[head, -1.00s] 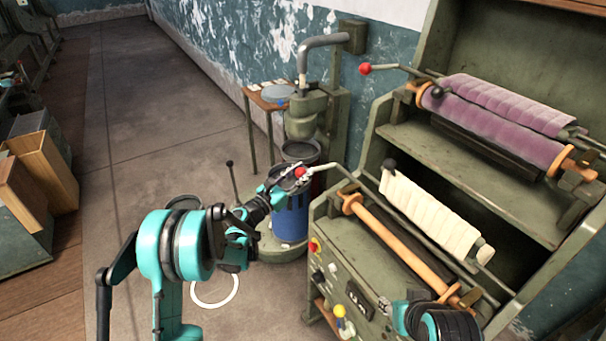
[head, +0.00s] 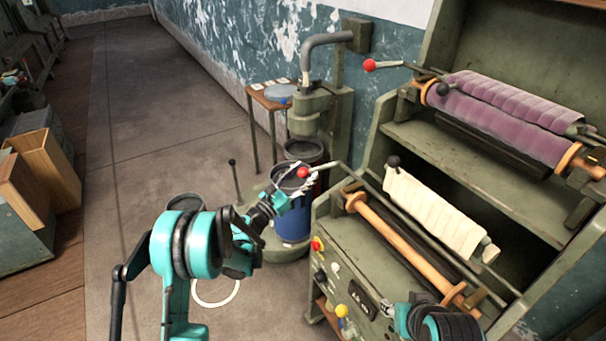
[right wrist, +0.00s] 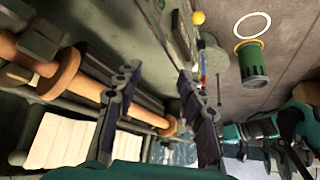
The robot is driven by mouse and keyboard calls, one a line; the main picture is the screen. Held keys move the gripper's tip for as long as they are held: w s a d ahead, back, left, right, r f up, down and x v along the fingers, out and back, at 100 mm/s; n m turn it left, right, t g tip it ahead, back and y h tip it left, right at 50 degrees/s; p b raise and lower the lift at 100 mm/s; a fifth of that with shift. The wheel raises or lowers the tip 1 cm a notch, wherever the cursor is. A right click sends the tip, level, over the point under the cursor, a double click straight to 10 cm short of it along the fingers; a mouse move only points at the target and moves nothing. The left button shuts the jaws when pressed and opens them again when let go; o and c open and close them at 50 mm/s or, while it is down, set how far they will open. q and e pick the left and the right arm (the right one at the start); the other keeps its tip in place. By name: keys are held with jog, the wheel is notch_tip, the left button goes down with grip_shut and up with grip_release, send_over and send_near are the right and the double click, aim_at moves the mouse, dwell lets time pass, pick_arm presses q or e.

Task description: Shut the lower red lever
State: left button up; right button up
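The lower red lever (head: 303,172) is a thin rod with a red ball, sticking out to the left from the machine's lower roller section. My left gripper (head: 298,187) is at the ball, its fingers just below and beside it. Whether they touch the ball or are closed cannot be made out. My right gripper (right wrist: 158,75) is open and empty in the right wrist view, with its two fingers well apart over the machine front. In the head view only part of my right wrist shows, at the lower right.
An upper red-ball lever (head: 369,65) sits by the purple padded roller (head: 500,120). A cream roll (head: 430,215) and an orange roller (head: 400,245) lie below. A blue bin (head: 293,222) stands behind my left gripper.

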pick_arm(q)
jog(key=v, duration=1.2)
jog(key=shift+d, duration=0.1)
jog(key=s+d+r+m+g+y, duration=0.4)
jog(key=s+d+m+g, duration=0.25)
jog(key=s+m, duration=0.55)
jog(key=s+a+f+m+g+y, duration=0.1)
jog(key=s+a+m+y, duration=0.3)
jog(key=s+m, duration=0.4)
jog(key=s+a+f+m+g+y, duration=0.1)
jog(key=s+a+f+m+y, duration=0.1)
jog(key=s+a+m+y, duration=0.2)
jog(key=s+a+m, duration=0.2)
jog(key=s+m, duration=0.2)
jog(key=s, duration=0.2)
jog(key=shift+s+a+f+g+y, duration=0.3)
jog(key=shift+s+a+g+y, duration=0.05)
jog(key=shift+s+a+y, duration=0.05)
